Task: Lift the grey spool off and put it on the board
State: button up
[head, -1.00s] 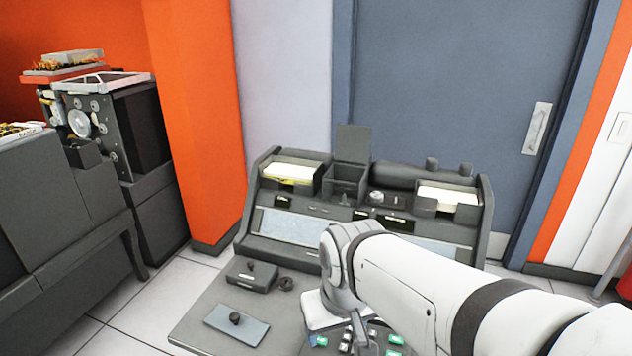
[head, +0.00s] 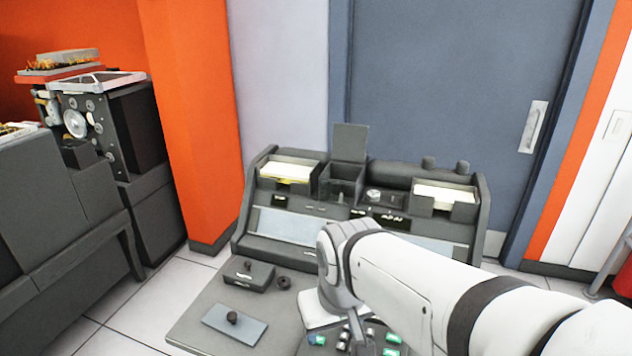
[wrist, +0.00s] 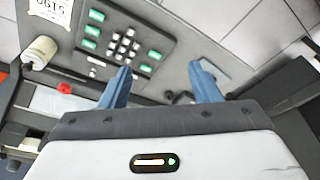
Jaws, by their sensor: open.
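Two small dark grey spool-like pieces show in the head view: one (head: 232,318) stands on a flat blue-grey board (head: 255,331), the other (head: 248,266) is on a low dark box (head: 262,279). I cannot tell which is the task's spool. The board also shows partly behind the right finger in the wrist view (wrist: 214,70). My gripper (wrist: 163,88) is open, its two blue fingers apart with nothing held between them. It is above the table, between the keypad and the board. In the head view my arm hides most of it.
A dark ring (head: 284,283) lies beside the box. A keypad with green keys (wrist: 122,45) is next to my gripper. A sloped grey console (head: 262,222) with paper trays stands behind. A cream cylinder (wrist: 40,52) is at the wrist view's left.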

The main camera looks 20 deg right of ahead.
aim_at(371, 196)
jog(key=u, duration=1.7)
jog(key=k, duration=1.7)
jog(key=z, duration=1.35)
jog(key=i, duration=1.45)
